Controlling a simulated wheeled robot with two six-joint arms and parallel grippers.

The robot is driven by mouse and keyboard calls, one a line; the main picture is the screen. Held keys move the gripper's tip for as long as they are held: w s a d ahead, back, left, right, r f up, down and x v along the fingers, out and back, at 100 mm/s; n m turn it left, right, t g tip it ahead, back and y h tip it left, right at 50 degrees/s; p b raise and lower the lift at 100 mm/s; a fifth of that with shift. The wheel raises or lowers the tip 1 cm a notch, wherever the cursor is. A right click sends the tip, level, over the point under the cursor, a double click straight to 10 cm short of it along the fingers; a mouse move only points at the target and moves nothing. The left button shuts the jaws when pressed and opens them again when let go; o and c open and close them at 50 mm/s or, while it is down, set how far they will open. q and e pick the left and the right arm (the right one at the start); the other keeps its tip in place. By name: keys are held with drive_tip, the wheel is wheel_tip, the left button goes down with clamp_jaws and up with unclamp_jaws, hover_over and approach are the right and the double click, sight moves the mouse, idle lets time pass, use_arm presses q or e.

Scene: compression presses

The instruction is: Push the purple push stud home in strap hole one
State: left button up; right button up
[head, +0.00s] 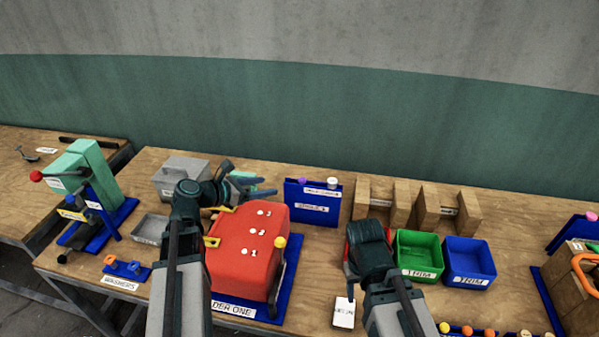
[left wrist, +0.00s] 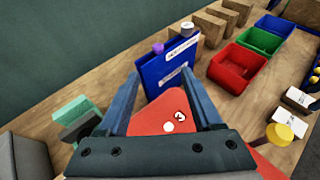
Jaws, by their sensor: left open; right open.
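The purple push stud (head: 302,181) sits at the top of a blue upright stand (head: 313,205) behind the red block; in the left wrist view it shows as a purple cap (left wrist: 158,48). The red block (head: 240,270) carries white spots numbered 1, 2 and 3; hole one (head: 253,252) is nearest the front. My left gripper (head: 254,187) is open and empty above the block's back edge, left of the stand. In its wrist view (left wrist: 163,90) the stand and spot 3 show between the fingers. My right gripper (head: 352,275) is right of the block, its fingertips mostly hidden.
A white knob (head: 332,183) is beside the stud on the stand. Green (head: 419,256) and blue (head: 469,259) bins stand to the right, wooden blocks (head: 445,208) behind. A green press (head: 85,170) stands at left. A yellow knob (head: 280,242) stands at the block's right side.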

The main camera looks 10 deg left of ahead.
use_arm(q)
drive_tip(key=shift+w+a+r, duration=0.1)
drive_tip(key=shift+w+a, duration=0.1)
drive_tip(key=shift+w, duration=0.2)
use_arm(e)
drive_tip(key=shift+w+a, duration=0.15)
drive_tip(key=shift+w, duration=0.25)
use_arm(q)
drive_tip(key=shift+w+d+f, duration=0.2)
drive_tip(key=shift+d, duration=0.05)
drive_tip(key=b, duration=0.3)
approach(302, 179)
drive_tip(key=w+f, duration=0.1)
drive_tip(key=w, duration=0.1)
use_arm(e)
wheel_tip(302, 179, down, 3)
drive_tip(key=shift+f, duration=0.1)
use_arm(q)
drive_tip(key=shift+w+d, duration=0.1)
drive_tip(key=shift+d, duration=0.55)
drive_tip(key=shift+f, duration=0.1)
drive_tip(key=b+x, duration=0.2)
drive_tip(key=x, duration=0.3)
drive_tip(key=shift+d+f, duration=0.1)
drive_tip(key=shift+d, duration=0.05)
use_arm(e)
wheel_tip(302, 179, down, 2)
drive_tip(key=shift+f, duration=0.1)
use_arm(q)
clamp_jaws()
